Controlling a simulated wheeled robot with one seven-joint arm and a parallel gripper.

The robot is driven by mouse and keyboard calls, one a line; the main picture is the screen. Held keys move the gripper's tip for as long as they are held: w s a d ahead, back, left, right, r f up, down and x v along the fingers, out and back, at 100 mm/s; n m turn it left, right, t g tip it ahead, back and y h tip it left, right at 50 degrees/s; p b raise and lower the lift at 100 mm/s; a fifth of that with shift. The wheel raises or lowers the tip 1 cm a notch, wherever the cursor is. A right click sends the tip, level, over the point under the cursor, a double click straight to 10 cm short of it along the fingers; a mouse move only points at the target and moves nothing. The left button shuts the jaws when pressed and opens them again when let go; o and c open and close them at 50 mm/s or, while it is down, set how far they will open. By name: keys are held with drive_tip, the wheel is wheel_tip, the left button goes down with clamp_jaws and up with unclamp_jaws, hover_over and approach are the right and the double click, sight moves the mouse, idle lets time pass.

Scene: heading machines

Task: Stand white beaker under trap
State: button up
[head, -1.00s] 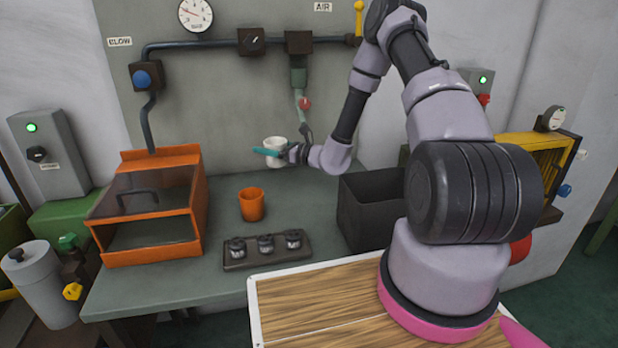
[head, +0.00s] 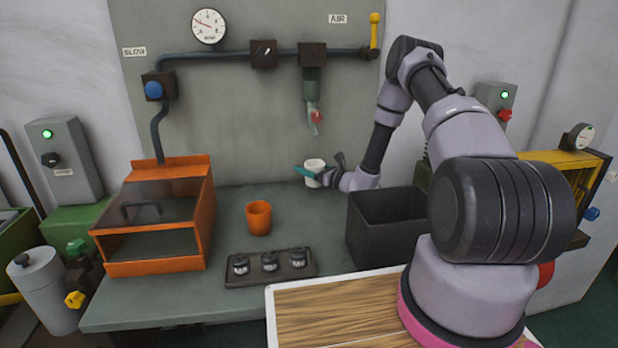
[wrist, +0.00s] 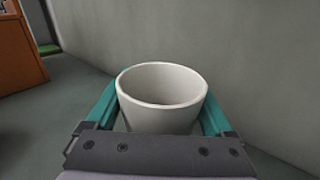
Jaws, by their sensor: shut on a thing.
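The white beaker (head: 314,168) is upright in my gripper (head: 312,175), near the back wall. In the wrist view the beaker (wrist: 162,85) is open-topped and looks empty, with the teal fingers (wrist: 160,108) shut on its two sides. The trap (head: 312,95) is a grey-green fitting with a red valve (head: 317,117), hanging from the pipe on the wall panel. In the head view the beaker is below the trap's lower tip, with a gap between. I cannot tell whether its base touches the bench or whether it lines up in depth.
An orange cup (head: 259,218) and a dark tray (head: 270,268) with several small black-topped pieces stand on the grey-green bench (head: 225,290). An orange cabinet (head: 160,267) is at left. A dark open bin (head: 375,235) stands right, close to my forearm.

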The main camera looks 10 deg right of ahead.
drive_tip(key=shift+f, duration=1.65)
drive_tip(key=shift+f, duration=0.2)
